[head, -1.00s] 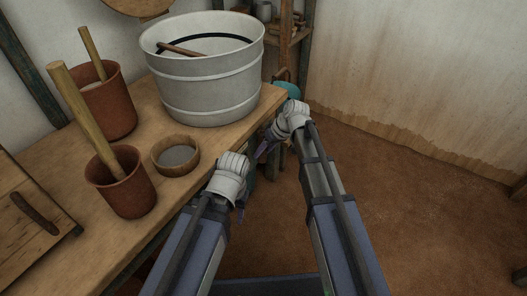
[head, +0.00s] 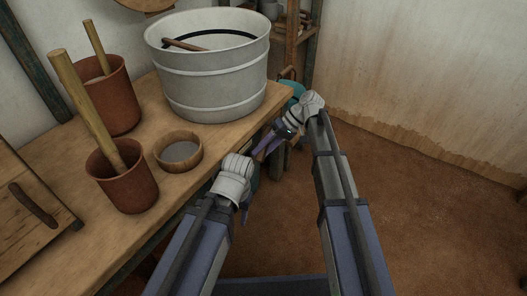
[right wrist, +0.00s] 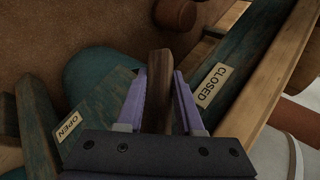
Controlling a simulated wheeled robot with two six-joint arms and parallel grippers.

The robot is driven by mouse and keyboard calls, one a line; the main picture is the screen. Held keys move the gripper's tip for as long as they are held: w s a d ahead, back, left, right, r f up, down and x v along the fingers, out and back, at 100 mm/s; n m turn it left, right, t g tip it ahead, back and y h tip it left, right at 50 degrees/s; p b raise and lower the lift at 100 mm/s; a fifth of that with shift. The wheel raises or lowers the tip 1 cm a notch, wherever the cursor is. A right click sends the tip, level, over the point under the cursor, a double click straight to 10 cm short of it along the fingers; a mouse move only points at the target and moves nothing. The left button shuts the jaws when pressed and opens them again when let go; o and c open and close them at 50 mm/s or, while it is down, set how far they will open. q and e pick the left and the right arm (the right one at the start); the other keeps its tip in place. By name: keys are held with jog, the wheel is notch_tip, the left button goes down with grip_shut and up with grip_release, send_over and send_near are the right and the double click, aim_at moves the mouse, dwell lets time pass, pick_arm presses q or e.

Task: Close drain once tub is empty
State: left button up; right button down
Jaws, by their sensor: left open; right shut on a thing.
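The grey tub (head: 213,88) stands on the wooden bench, a stick across its inside; the dark band shows inside, but its bottom is hidden. In the right wrist view a brown wooden lever (right wrist: 161,72) stands between the purple fingers of my right gripper (right wrist: 160,78), which is shut on it. An OPEN label (right wrist: 69,124) lies to the left of the lever and a CLOSED label (right wrist: 211,85) to its right. In the head view my right gripper (head: 265,146) is beside the bench edge, below the tub. My left gripper (head: 244,211) is open, lower and nearer.
On the bench (head: 215,145) are a wooden bowl (head: 179,152) and two clay pots (head: 128,187) (head: 107,95) with sticks. A teal rounded vessel (head: 291,92) shows past the bench corner. A shelf (head: 301,45) stands behind. The floor at right (head: 430,220) is clear.

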jog(key=shift+s, duration=0.1)
dwell(0.3)
jog(key=c, duration=0.5)
grip_release()
jog(key=shift+c, duration=0.2)
jog(key=shift+r, duration=0.1)
jog(key=p+v, duration=0.5)
jog(key=v, duration=0.2)
jog(key=shift+d+r, duration=0.15)
jog(key=shift+d, duration=0.15)
